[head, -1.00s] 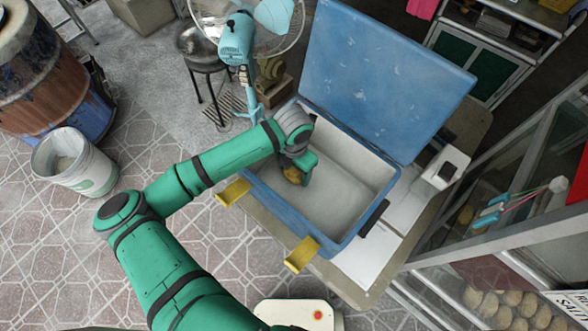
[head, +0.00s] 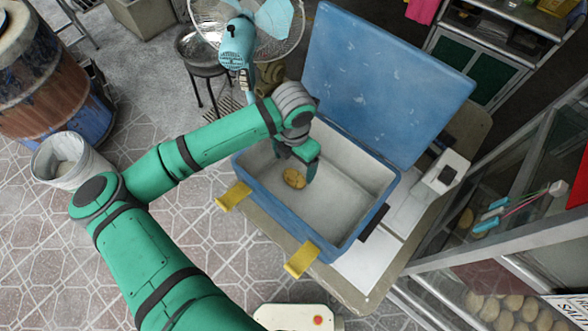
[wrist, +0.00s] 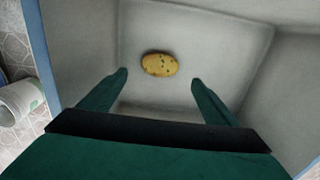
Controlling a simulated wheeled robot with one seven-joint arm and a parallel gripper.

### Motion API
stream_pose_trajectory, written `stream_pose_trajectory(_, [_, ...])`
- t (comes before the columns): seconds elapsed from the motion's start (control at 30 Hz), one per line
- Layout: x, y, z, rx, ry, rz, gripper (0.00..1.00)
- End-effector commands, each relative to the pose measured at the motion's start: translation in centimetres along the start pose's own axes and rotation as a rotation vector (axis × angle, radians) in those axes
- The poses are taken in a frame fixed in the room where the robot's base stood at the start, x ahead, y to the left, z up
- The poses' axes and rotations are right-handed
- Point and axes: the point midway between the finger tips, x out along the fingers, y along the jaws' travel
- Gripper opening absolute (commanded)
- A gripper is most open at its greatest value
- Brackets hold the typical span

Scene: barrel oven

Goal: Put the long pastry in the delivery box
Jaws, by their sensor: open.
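The delivery box (head: 340,248) is a blue box with a pale inside, and its lid (head: 385,80) stands open at the back. A golden-brown, speckled oval pastry (head: 294,178) lies on the box floor near its left end. It also shows in the wrist view (wrist: 159,65), lying flat and free of the fingers. My gripper (head: 296,160) is above the pastry, inside the box opening. In the wrist view its two fingers (wrist: 158,82) are spread wide with nothing between them.
Two yellow latches (head: 301,258) stick out at the box's front. A fan (head: 238,45) stands behind left, and a white bucket (head: 70,160) is on the floor at left. A glass display case (head: 500,200) with several breads is at right. Much of the box floor is clear.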

Motion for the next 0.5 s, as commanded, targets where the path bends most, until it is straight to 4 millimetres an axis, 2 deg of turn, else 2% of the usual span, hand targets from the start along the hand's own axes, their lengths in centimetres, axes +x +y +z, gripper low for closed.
stream_pose_trajectory(0.1, [-1.9, 0.1, 0.0, 0.001, -0.001, 0.003, 0.83])
stream_pose_trajectory(0.2, [-3.0, 0.0, 0.1, 0.001, -0.001, 0.001, 0.83])
stream_pose_trajectory(0.5, [-4.0, -0.1, 0.0, 0.001, 0.0, 0.0, 0.83])
